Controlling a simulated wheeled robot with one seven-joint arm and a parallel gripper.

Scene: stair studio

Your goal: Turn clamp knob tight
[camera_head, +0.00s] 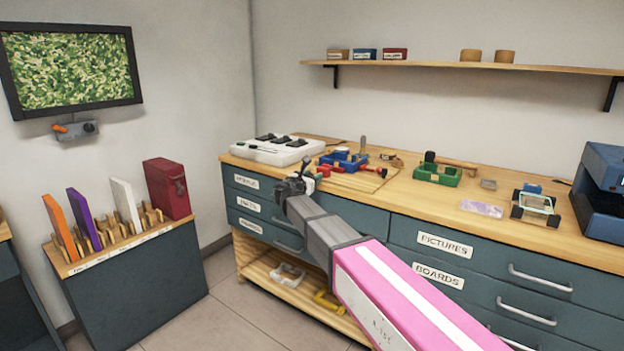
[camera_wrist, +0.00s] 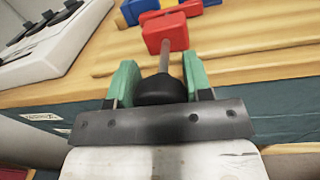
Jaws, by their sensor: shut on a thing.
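The clamp knob (camera_wrist: 162,91) is black and rounded, on the near end of a grey metal rod (camera_wrist: 163,58) in the wrist view. The rod runs away from me into a red clamp block (camera_wrist: 165,33). My gripper (camera_wrist: 160,80) has green finger pads, one on each side of the knob, and is shut on it. In the head view my gripper (camera_head: 304,181) is at the workbench's front edge, by red clamp parts (camera_head: 323,171). The knob cannot be made out there. Whether the clamp is tight cannot be told.
The wooden workbench (camera_head: 405,190) carries a white switch panel (camera_head: 277,150) left of my gripper, blue and red clamp pieces (camera_head: 343,160) behind it, and a green tray (camera_head: 437,175) to the right. Drawers (camera_head: 262,208) lie below. Floor shows at the left.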

